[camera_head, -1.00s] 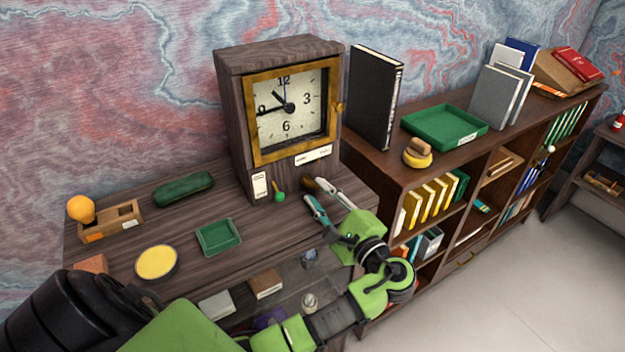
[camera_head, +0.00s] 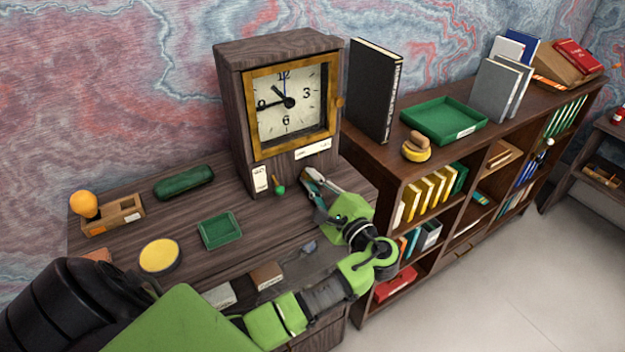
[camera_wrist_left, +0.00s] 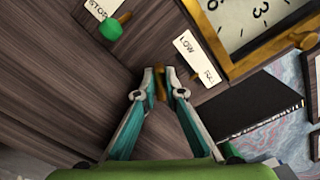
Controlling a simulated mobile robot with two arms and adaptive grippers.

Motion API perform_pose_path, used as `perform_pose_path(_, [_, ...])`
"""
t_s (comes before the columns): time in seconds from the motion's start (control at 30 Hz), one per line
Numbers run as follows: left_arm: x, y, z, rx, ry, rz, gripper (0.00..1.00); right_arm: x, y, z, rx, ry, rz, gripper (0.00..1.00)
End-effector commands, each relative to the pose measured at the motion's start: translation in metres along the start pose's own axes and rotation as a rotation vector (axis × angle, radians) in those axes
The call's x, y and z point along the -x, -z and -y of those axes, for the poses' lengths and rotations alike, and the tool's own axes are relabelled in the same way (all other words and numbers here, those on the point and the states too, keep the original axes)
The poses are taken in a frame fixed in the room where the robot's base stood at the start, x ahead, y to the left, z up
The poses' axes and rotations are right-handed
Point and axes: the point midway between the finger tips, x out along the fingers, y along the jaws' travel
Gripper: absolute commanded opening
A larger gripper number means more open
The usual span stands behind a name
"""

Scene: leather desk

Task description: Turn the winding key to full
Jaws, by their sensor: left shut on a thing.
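A dark wooden clock (camera_head: 236,110) with a brass-framed dial stands on the desk. The winding key (camera_wrist_left: 160,84) is a small brown-brass piece on the clock's lower front, seen edge-on in the left wrist view. My left gripper (camera_head: 314,182) is at the key; in the left wrist view its fingertips (camera_wrist_left: 160,76) are closed around it from both sides. A scale label (camera_wrist_left: 188,45) reading LOW, with a second word partly legible, lies beside the key. The fingers hide most of the key in the head view. My right gripper is not in view.
A green knob (camera_head: 279,189) by a STOP label (camera_wrist_left: 97,8) sits left of the key. A bookshelf (camera_head: 385,165) stands close on the right.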

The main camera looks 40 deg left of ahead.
Motion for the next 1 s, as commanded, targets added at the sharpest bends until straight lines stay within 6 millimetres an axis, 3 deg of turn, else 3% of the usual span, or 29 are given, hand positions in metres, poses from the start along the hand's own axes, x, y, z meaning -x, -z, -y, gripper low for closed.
perform_pose_path(0.53, [0.000,-0.003,0.004,-0.303,-0.003,0.001,0.00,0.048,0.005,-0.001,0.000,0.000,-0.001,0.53])
perform_pose_path(1.0, [0.000,0.001,0.003,-0.569,-0.001,0.001,0.00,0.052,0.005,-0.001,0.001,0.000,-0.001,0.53])
